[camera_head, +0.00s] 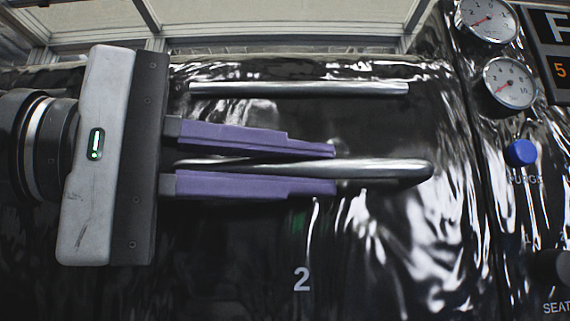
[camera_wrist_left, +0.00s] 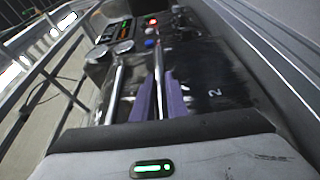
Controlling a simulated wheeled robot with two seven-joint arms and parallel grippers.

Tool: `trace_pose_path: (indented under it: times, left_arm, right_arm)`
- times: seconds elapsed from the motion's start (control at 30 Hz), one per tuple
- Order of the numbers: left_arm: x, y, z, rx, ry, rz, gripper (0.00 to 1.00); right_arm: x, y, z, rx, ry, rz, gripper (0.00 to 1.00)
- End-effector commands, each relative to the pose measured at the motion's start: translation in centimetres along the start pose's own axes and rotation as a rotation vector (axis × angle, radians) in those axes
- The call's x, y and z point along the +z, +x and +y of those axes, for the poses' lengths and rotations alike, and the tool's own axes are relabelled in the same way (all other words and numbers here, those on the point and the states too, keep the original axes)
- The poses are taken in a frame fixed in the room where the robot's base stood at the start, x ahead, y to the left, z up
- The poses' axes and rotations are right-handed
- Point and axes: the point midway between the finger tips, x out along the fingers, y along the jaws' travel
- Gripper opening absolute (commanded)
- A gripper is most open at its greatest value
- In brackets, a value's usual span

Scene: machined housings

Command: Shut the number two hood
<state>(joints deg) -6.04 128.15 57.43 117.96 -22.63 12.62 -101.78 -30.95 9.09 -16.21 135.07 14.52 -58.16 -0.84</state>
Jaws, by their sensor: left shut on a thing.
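The number two hood (camera_head: 250,270) is a glossy black panel with a white "2" on it, filling the middle of the head view. It also shows in the left wrist view (camera_wrist_left: 200,75). A silver bar handle (camera_head: 400,169) runs across it above the "2". My left gripper (camera_head: 335,169) comes in from the left with its two purple fingers above and below this handle, shut on it. The handle's right end sticks out past the fingertips. In the left wrist view the handle (camera_wrist_left: 157,62) also lies between the fingers. I cannot tell how far the hood is open. My right gripper is out of view.
A second silver bar (camera_head: 300,88) runs parallel behind the handle. At the right are two round gauges (camera_head: 510,83), a blue button (camera_head: 521,153) and a display with orange digits (camera_head: 560,70). A pale metal frame (camera_head: 280,40) stands behind.

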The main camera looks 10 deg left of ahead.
Motion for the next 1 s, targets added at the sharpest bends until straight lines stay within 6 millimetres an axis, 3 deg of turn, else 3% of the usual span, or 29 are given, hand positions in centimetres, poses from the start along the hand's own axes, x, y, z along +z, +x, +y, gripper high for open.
trace_pose_path:
  times: [0.03, 0.2, 0.23, 0.33, 0.77, 1.0]
  left_arm:
    - [0.3, 0.1, -1.1, -0.025, -0.009, -0.008, 0.00]
    - [0.3, 0.1, -1.2, -0.027, -0.012, -0.008, 0.00]
    - [0.3, 0.2, -1.2, -0.027, -0.013, -0.008, 0.16]
    - [0.3, 0.1, -1.2, -0.027, -0.012, -0.008, 0.31]
    - [0.2, 0.0, -0.7, -0.016, -0.008, -0.005, 0.31]
    - [0.2, -2.8, -0.3, -0.010, -0.008, -0.005, 0.31]
  right_arm:
    - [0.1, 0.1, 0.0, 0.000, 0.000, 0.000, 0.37]
    - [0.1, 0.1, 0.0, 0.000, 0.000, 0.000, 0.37]
    - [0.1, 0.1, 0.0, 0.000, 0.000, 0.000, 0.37]
    - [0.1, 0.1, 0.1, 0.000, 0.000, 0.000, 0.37]
    - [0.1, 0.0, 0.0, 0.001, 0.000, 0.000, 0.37]
    - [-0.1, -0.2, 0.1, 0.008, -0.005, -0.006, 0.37]
